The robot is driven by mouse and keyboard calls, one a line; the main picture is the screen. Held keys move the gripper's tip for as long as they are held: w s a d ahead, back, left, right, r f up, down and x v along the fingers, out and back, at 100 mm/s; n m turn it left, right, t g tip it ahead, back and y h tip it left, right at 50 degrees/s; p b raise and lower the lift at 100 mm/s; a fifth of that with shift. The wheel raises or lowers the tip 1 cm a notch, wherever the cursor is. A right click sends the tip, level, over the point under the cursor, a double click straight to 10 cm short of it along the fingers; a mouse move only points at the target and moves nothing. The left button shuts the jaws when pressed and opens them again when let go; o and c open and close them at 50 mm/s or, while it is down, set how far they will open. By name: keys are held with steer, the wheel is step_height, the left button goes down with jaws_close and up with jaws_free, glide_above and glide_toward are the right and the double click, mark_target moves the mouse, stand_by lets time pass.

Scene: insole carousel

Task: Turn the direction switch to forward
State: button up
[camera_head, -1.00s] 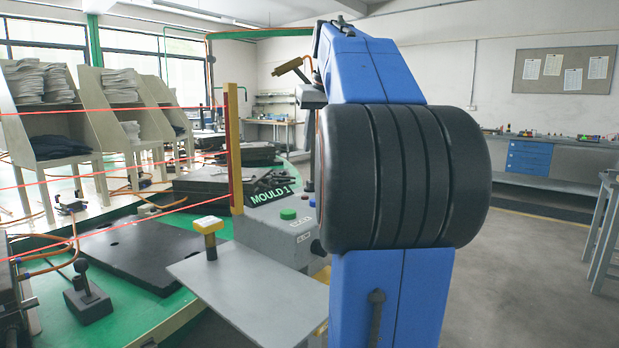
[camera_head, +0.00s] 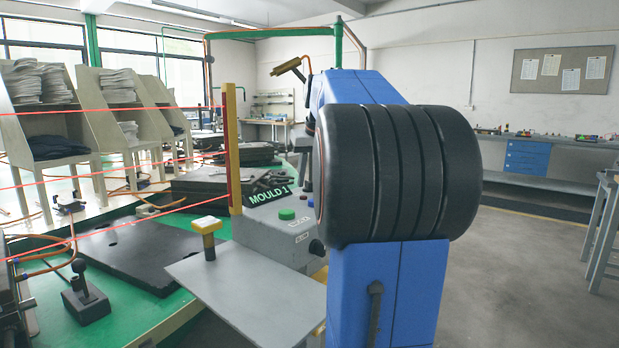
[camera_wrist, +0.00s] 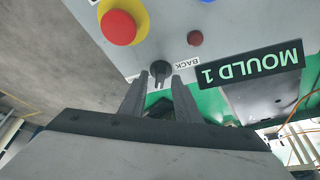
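The direction switch is a small black knob (camera_wrist: 160,70) on the grey control box (camera_wrist: 226,20). A "BACK" label (camera_wrist: 187,63) sits beside it, upside down in the wrist view. No forward label is readable. My gripper (camera_wrist: 160,76) is open, one fingertip on each side of the knob in the picture. I cannot tell whether the fingers touch it. In the head view the control box (camera_head: 268,228) stands behind my arm; my gripper is hidden there, and I cannot make out the switch for certain.
A "MOULD 1" plate (camera_wrist: 250,66) is at right. A grey shelf (camera_head: 245,290) and a yellow-topped post (camera_head: 208,226) stand in front of the box.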

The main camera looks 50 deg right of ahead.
steer(key=shift+c, duration=0.6)
jaws_close()
steer(key=shift+m, duration=0.3)
steer(key=shift+a+m+g+h, duration=0.1)
steer(key=shift+m+g+h, duration=0.35)
steer(key=shift+m, duration=0.75)
steer(key=shift+o, duration=0.6)
jaws_free()
